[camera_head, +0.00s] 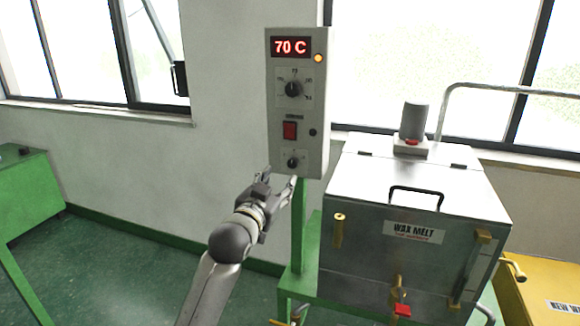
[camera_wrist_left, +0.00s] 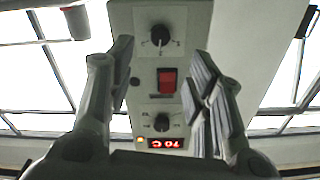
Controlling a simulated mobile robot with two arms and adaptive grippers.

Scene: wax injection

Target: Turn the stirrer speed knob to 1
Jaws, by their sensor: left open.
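A grey control box (camera_head: 318,120) carries a red 70 C display (camera_head: 291,46). The labels are too small to tell which knob is marked as stirrer speed. My left gripper (camera_head: 281,176) is open and empty, just below and in front of the lower knob. In the upside-down left wrist view, the lower knob (camera_wrist_left: 160,36) shows at the top between the open fingers (camera_wrist_left: 163,72), apart from them. Its exact setting is unclear.
A steel wax melt tank (camera_head: 365,210) with a motor on its lid stands to the right of the box. A green post (camera_head: 299,225) holds the box up. Green furniture (camera_head: 30,190) is far left, and a yellow cabinet (camera_head: 550,290) is at the right.

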